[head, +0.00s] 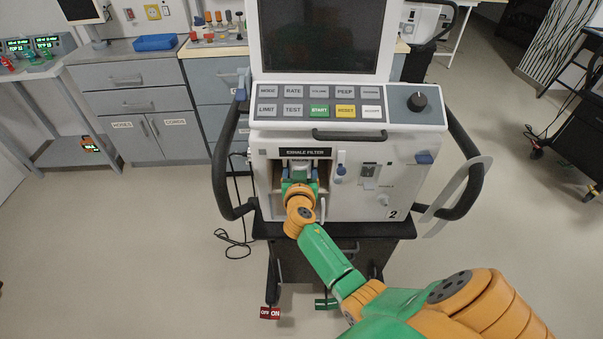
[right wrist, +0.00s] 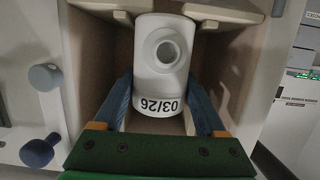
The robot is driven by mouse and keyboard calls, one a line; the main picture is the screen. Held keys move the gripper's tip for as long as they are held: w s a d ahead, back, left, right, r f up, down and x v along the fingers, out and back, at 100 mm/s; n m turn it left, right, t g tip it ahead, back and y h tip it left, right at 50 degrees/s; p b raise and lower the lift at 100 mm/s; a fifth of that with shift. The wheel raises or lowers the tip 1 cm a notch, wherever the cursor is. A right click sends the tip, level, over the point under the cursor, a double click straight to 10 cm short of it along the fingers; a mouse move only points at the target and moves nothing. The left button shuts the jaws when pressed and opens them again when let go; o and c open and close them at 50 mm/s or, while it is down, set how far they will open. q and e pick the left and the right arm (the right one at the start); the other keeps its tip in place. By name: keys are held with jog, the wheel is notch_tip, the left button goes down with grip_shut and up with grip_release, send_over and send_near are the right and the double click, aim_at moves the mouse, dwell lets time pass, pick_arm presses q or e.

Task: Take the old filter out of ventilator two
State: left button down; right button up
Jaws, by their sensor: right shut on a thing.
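Ventilator two (head: 350,205), marked with a 2, stands in front of me. Its compartment under the EXHALE FILTER label (head: 305,152) is open at the front. In the right wrist view the old filter (right wrist: 158,60), a white cylinder with a round port and the label 03/26, sits inside the beige-walled compartment (right wrist: 232,75). My right gripper (head: 300,176) reaches into this compartment. Its two blue fingers (right wrist: 160,88) are shut on the filter, one on each side. In the head view the gripper and wrist hide most of the filter. My left gripper is not in view.
Black handles (head: 226,165) curve out on both sides of the ventilator. A control panel (head: 345,103) and a screen are above the compartment. Blue knobs (right wrist: 37,152) stick out beside the opening. A counter with drawers (head: 130,90) stands behind left. Open floor lies left.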

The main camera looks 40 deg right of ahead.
jog(key=shift+w+r, duration=0.1)
jog(key=shift+r, duration=0.35)
jog(key=shift+s+a+p, duration=0.15)
jog(key=shift+s+p, duration=0.1)
jog(key=shift+p, duration=0.15)
jog(key=v, duration=0.4)
jog(key=shift+f, duration=0.4)
jog(key=f+v, duration=0.2)
jog(key=v, duration=0.6)
jog(key=shift+s+a+b, duration=0.25)
jog(key=shift+s+b, duration=0.1)
jog(key=shift+s, duration=0.1)
jog(key=shift+f, duration=0.1)
